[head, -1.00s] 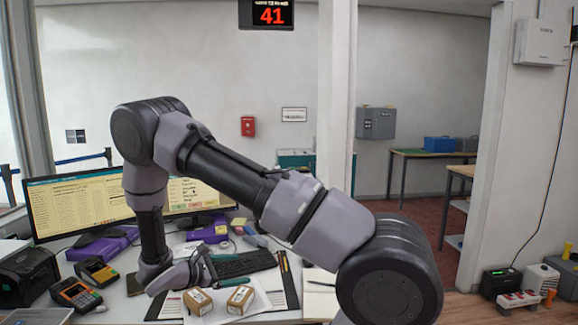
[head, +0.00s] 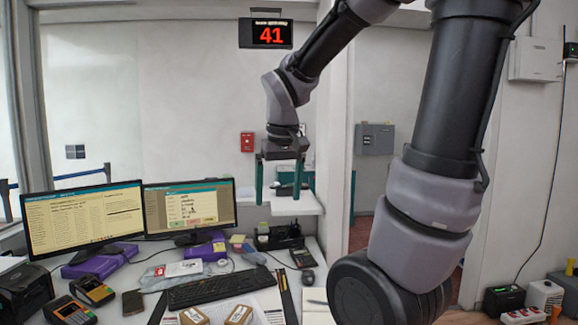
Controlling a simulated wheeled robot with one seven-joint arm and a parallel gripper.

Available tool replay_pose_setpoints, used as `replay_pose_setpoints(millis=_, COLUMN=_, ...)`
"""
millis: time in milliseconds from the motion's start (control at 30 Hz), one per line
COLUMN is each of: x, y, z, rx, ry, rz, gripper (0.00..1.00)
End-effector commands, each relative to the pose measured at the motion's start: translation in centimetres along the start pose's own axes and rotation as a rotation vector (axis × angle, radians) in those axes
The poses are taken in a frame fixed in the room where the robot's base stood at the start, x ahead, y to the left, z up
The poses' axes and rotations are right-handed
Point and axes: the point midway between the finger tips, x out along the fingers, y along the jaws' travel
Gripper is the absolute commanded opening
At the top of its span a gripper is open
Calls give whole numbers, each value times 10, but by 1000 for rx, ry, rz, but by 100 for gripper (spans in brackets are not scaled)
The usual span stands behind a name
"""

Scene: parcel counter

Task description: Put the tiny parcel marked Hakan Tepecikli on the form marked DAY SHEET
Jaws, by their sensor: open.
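Two small brown parcels with pale labels, a left one (head: 194,316) and a right one (head: 239,314), sit side by side at the bottom edge, partly cut off. Their names are too small to read, so I cannot tell which is Hakan Tepecikli's. White paper (head: 259,313) lies around and under them. A dark-edged board or sheet (head: 287,301) lies just to its right. No DAY SHEET heading is legible. My gripper (head: 279,199) points down, open and empty, high above the back of the desk and well away from the parcels.
Two monitors (head: 85,220) (head: 190,212) stand behind. Card terminals (head: 92,288) (head: 68,312) and a black printer (head: 22,294) are at left. A white shelf (head: 296,205) shows behind my gripper.

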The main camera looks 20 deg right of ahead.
Motion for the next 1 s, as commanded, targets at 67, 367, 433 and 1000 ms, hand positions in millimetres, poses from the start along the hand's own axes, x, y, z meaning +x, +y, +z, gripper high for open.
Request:
replay_pose_setpoints(millis=67, x=-24, y=3, z=13, rx=97, ry=91, rz=-66, gripper=100)
replay_pose_setpoints(millis=367, x=-75, y=0, z=44, rx=332, ry=325, rz=-237, gripper=100)
replay_pose_setpoints(millis=433, x=-79, y=0, z=47, rx=352, ry=347, rz=-253, gripper=100)
replay_pose_setpoints(millis=1000, x=-81, y=-1, z=49, rx=364, ry=358, rz=-262, gripper=100)
